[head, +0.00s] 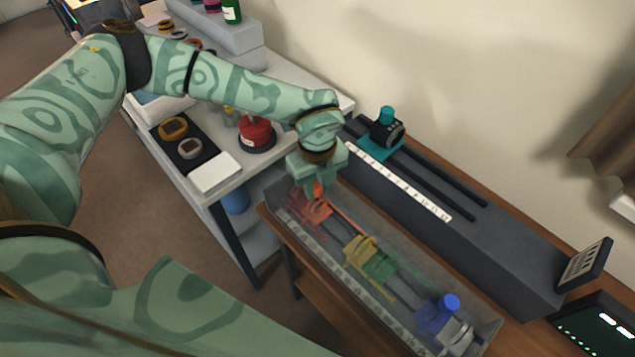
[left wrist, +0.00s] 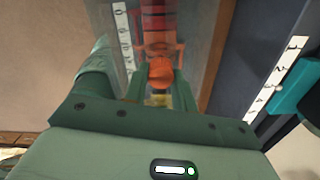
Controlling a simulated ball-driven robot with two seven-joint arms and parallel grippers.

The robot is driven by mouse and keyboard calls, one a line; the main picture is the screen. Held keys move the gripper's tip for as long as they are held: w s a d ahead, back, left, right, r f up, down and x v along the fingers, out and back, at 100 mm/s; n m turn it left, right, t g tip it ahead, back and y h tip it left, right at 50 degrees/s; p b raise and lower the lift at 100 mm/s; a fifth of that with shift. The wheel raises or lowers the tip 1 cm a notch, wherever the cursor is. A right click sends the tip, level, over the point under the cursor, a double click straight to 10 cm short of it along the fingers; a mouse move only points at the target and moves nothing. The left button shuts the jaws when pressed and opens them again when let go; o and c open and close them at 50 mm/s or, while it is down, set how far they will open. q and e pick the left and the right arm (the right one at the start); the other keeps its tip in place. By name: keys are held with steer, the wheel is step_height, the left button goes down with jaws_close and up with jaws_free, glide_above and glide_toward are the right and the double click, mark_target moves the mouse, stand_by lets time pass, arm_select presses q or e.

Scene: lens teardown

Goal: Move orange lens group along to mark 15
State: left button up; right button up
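The orange lens group (head: 313,208) sits at the far left end of a grey trough (head: 385,228), on rails. Its orange knob (left wrist: 161,73) shows between the fingers in the left wrist view. My left gripper (head: 318,184) reaches down over it, with a finger on each side of the knob. I cannot tell whether the fingers press on it. A white scale strip (head: 345,268) runs along the trough's near side; its numbers are too small to read, so I cannot pick out mark 15. My right gripper is not in view.
Yellow and green groups (head: 372,260) and a blue-knobbed group (head: 436,313) stand farther along the same trough. Behind it is a dark rail bench (head: 480,240) with a teal carriage (head: 385,142). A side table at left holds a red object (head: 257,133).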

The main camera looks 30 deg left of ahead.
arm_select(q)
jaws_close()
steer(key=d, duration=0.1)
steer(key=s+d+p, duration=0.1)
steer(key=shift+d, duration=0.35)
steer(key=o, duration=0.8)
jaws_free()
step_height(320, 180, up, 16)
steer(key=shift+r+p, duration=0.2)
steer(key=shift+p, duration=1)
